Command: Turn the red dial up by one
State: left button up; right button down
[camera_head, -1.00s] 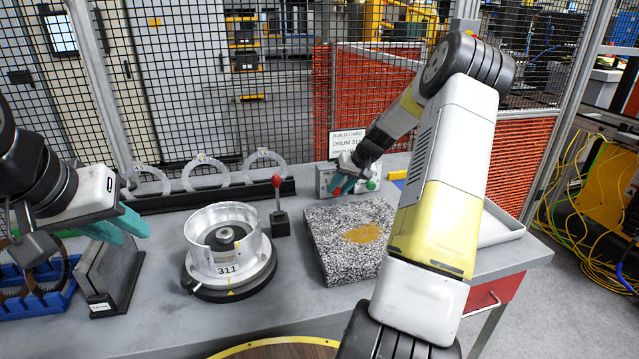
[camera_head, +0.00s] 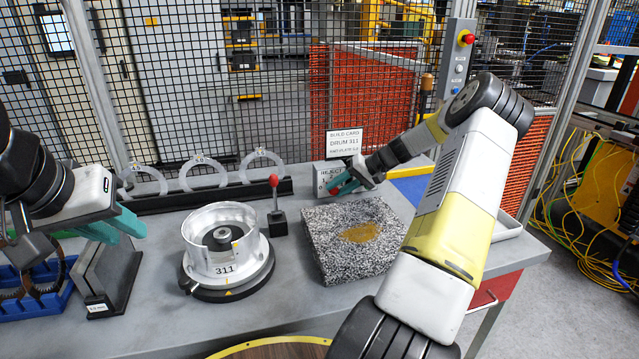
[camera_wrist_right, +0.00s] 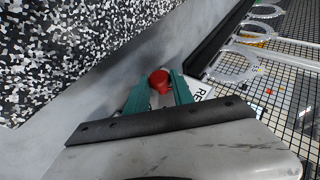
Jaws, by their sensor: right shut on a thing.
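The red dial (camera_wrist_right: 159,80) shows in the right wrist view as a small round red knob between the teal fingertips. My right gripper (camera_wrist_right: 160,92) is shut on it. In the head view the right gripper (camera_head: 343,186) is at the front of the small grey REJECT box (camera_head: 321,176), behind the speckled block. The dial's marks and setting cannot be read. My left gripper (camera_head: 124,231) is at the left, above a grey stand, open and empty.
A speckled block (camera_head: 320,235) with an amber patch lies in front of the box. A red-knobbed lever (camera_head: 274,182) and a metal drum marked 311 (camera_head: 227,268) stand to the left. A ring rack (camera_head: 210,198) and mesh fence run behind. A build card (camera_head: 344,143) stands above the box.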

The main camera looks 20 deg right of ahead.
jog(key=c, duration=1.1)
grip_release()
jog(key=v, duration=0.7)
jog(key=shift+s+d+r, duration=0.2)
jog(key=shift+s+d, duration=0.05)
